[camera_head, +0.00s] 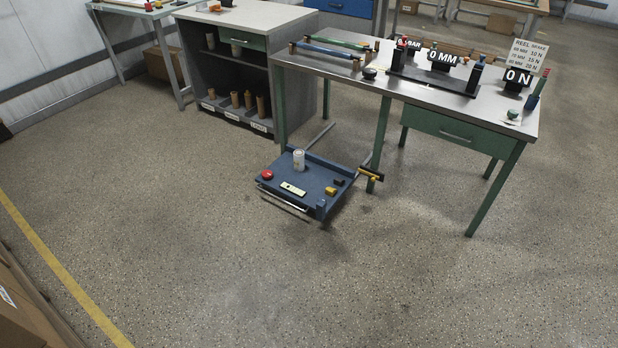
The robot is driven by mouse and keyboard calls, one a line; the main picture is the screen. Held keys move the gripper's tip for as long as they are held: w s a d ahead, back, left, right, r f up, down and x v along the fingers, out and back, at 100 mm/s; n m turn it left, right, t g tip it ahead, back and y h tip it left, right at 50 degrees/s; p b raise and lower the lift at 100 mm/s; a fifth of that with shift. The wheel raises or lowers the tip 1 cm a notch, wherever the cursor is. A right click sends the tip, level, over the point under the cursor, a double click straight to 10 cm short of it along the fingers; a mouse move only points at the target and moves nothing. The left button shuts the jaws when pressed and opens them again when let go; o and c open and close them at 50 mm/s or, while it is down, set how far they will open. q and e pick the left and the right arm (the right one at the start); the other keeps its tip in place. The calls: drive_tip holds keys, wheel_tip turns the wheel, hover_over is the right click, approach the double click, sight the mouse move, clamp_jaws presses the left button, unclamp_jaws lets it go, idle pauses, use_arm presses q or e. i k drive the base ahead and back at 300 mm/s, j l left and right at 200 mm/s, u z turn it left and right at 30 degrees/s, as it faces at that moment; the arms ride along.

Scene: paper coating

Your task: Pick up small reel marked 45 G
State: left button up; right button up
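Several brown rolls stand upright on the low shelf of the grey cabinet (290,65) at the upper left; a thin one (235,100) and a thicker one (261,106) are among them. White labels (258,127) run along the shelf's front edge, too small to read surely, so I cannot tell which roll is marked 45 G. Paler rolls (236,50) stand on the shelf above, partly in shadow. Neither of my grippers shows in the head view.
A low blue platform (318,178) carries a white cylinder (299,160) and a red button (267,174). It stands before the green-legged bench (425,98), which bears displays reading 0 MM (443,58) and 0 N (517,77). Boxes (20,310) lie lower left. The foreground floor is clear.

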sight(299, 154)
drive_tip(key=i+j, duration=0.25)
drive_tip(key=i, duration=0.25)
drive_tip(key=i+j, duration=0.2)
drive_tip(key=i, duration=0.35)
drive_tip(key=i+j+u, duration=0.1)
drive_tip(key=i+j, duration=0.15)
drive_tip(key=i, duration=0.25)
drive_tip(key=i+j, duration=0.2)
drive_tip(key=i, duration=0.35)
